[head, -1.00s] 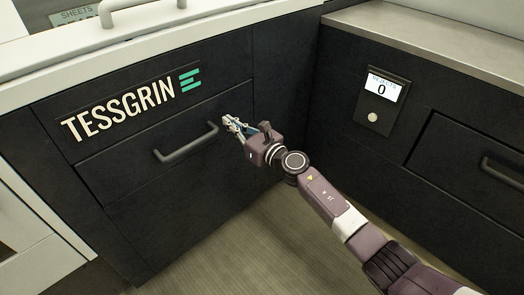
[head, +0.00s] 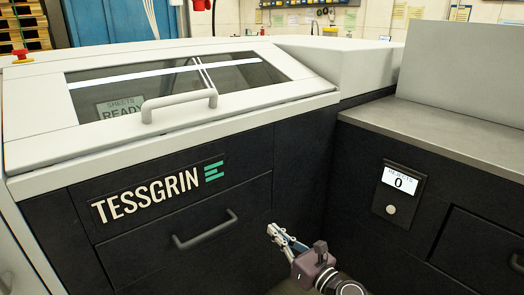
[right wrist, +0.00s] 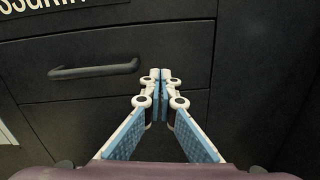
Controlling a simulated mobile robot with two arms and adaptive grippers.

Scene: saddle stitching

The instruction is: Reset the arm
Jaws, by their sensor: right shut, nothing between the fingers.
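My right gripper (head: 274,234) is at the lower middle of the head view, in front of the dark machine front. In the right wrist view its fingers (right wrist: 160,76) meet at the tips, with nothing between them. The grey drawer handle (head: 204,230) is to the left of the gripper in the head view. That handle (right wrist: 94,70) also lies left of the fingertips in the right wrist view, apart from them. My left gripper is not in view.
The machine has a light lid with a window and a grey handle (head: 179,106). A rejects display (head: 399,181) reading 0 is on the dark cabinet to the right, under a grey counter (head: 440,133). A red button (head: 22,56) sits at the far left.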

